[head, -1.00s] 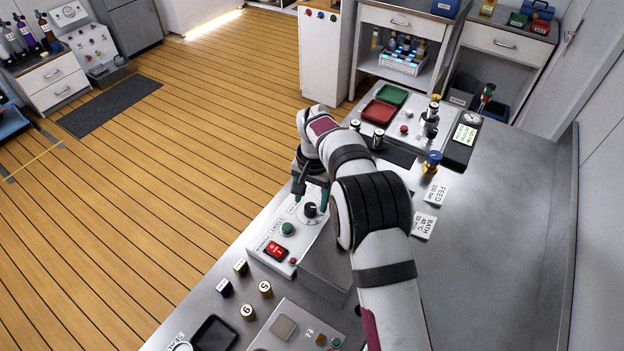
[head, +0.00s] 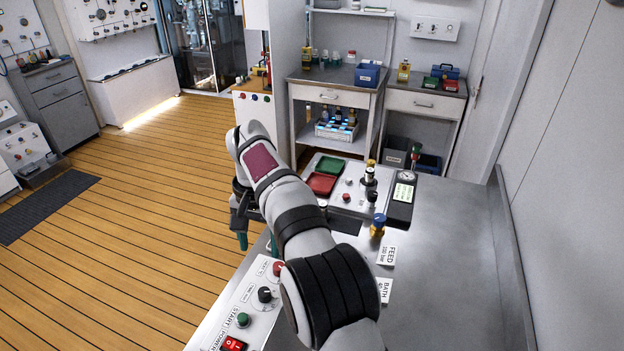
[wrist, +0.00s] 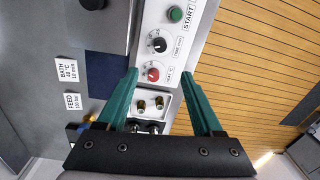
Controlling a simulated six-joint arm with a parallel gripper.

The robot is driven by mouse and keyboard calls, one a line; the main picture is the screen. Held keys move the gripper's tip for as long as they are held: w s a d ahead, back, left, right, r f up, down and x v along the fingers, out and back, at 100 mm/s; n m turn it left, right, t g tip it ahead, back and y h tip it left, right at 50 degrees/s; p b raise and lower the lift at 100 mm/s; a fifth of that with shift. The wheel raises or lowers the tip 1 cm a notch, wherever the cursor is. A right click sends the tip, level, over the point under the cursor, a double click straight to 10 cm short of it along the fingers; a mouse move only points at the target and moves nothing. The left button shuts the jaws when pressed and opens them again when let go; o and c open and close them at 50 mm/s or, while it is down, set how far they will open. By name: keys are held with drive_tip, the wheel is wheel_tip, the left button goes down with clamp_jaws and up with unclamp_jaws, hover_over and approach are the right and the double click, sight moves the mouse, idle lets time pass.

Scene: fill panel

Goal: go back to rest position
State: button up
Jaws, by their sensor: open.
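My gripper (head: 256,240) hangs at the left edge of the bench in the head view, its green fingers pointing down. In the wrist view the fingers (wrist: 160,74) are apart with nothing held between them. The white control panel (head: 262,287) lies below my arm in the head view, partly hidden by it. The panel has a green START button (wrist: 175,14), a black time knob (wrist: 159,45) and a red heat knob (wrist: 152,74). The red power switch (head: 233,344) shows at the bottom of the head view.
A blue-topped brass valve (head: 378,225) stands by the FEED label (head: 387,255). Farther back are a red tray (head: 321,184), a green tray (head: 330,166) and a dark meter (head: 401,204). The bench's right side (head: 450,225) is clear.

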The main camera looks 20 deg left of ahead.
drive_tip(key=s+d+r+m, duration=0.1)
drive_tip(key=s+d+r, duration=0.15)
drive_tip(key=d, duration=0.55)
drive_tip(key=s+d+r+m, duration=0.2)
drive_tip(key=d+r, duration=0.1)
drive_tip(key=d, duration=0.4)
drive_tip(key=s+d+r+m, duration=0.1)
drive_tip(key=s+d+r, duration=0.2)
drive_tip(key=d, duration=0.5)
drive_tip(key=s+d+f+m, duration=0.1)
drive_tip(key=s+d+f, duration=0.1)
drive_tip(key=s, duration=0.4)
drive_tip(key=s+d+f+m+y, duration=0.1)
drive_tip(key=s+d+f, duration=0.1)
drive_tip(key=s+d, duration=0.3)
drive_tip(key=s+d+f+m, duration=0.1)
drive_tip(key=s+d+f, duration=0.1)
drive_tip(key=s, duration=0.5)
drive_tip(key=shift+s+d+f, duration=0.2)
drive_tip(key=shift+d+f, duration=0.15)
drive_tip(key=shift+d, duration=0.3)
